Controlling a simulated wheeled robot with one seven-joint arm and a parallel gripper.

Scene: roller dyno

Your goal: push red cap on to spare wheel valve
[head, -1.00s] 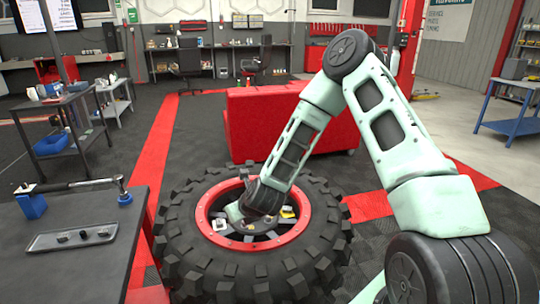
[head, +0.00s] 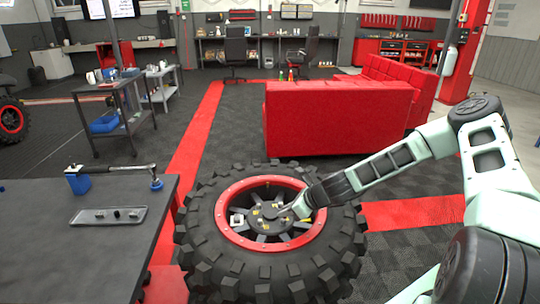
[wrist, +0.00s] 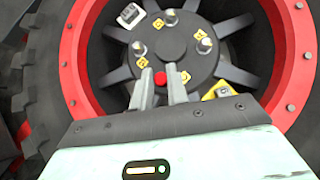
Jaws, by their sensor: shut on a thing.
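The spare wheel (head: 192,245) lies flat on the floor, with a red rim ring and a dark spoked hub (head: 275,216). My gripper (wrist: 162,76) is over the hub, its two pale fingers pointing at it. A small red cap (wrist: 160,78) shows between the fingertips, and the gripper is shut on it. Metal studs (wrist: 205,45) and yellow tags ring the hub centre. I cannot tell which part is the valve. In the head view the fingertips and cap are too small to make out.
A white block (wrist: 130,15) and a yellow piece (wrist: 220,91) sit inside the rim. A dark bench (head: 75,262) with a tray (head: 95,216) and a wrench (head: 120,171) stands left of the wheel. A red sofa (head: 335,120) is behind. Floor right of the wheel is clear.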

